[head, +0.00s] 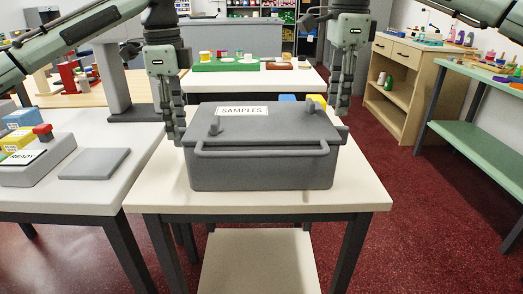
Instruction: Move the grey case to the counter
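The grey case (262,165) is a closed box with a front bar handle and a "SAMPLES" label on its lid. It sits upright on a cream table (355,196) in the middle of the head view. My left gripper (178,135) points down beside the case's left side, and my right gripper (340,112) points down beside its right side, near a small grey side piece. I cannot tell whether either gripper touches the case or how far its fingers are apart. Which surface is the counter is not marked.
A white table (115,185) at left holds a grey box marked "READY" (35,158) and a flat grey pad (94,163). Behind the case, another white table (215,80) carries a green tray (225,66). A green-topped bench (470,75) and a wooden cabinet (402,95) stand right. Red floor lies between.

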